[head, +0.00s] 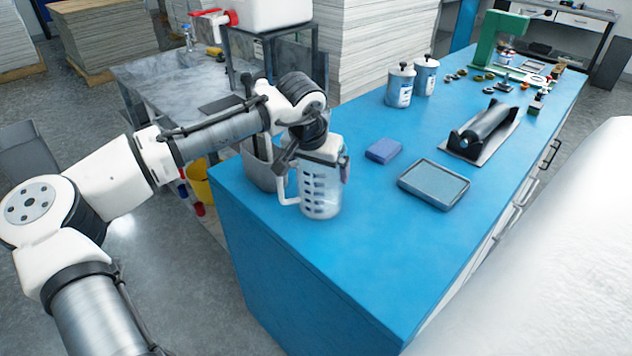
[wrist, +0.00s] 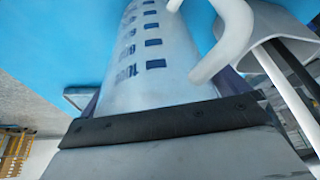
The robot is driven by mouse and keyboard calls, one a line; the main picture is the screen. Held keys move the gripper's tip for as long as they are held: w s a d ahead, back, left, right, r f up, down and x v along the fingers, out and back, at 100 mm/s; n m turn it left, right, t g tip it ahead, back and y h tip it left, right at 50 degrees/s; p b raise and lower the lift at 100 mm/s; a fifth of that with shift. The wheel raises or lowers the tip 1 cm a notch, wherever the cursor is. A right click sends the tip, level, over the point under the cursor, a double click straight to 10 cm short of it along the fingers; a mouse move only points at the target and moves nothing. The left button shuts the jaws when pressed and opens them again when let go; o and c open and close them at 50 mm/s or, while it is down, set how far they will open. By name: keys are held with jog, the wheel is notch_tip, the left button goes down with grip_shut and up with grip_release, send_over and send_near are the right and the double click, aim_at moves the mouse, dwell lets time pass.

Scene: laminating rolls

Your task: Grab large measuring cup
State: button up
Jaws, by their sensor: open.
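The large measuring cup (head: 320,195) is a clear, whitish jug with dark blue markings and a white handle on its left side. It stands upright on the blue counter (head: 420,240) near its left end. My gripper (head: 324,166) is at the cup's upper part, reaching down from above and behind. In the wrist view the cup (wrist: 150,65) fills the space in front of my gripper (wrist: 165,92), with a finger partly visible on each side of it. The jaws are open around the cup. The fingertips are largely hidden, and contact cannot be told.
A grey container (head: 258,170) stands close behind the cup's handle. A blue block (head: 383,150) and a grey tray (head: 434,203) lie to the right. A black roller (head: 485,130) and two lidded canisters (head: 400,86) stand farther back. The counter's front area is clear.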

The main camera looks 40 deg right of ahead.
jog(key=c, duration=0.9)
jog(key=shift+r, duration=0.1)
jog(key=shift+c, duration=0.2)
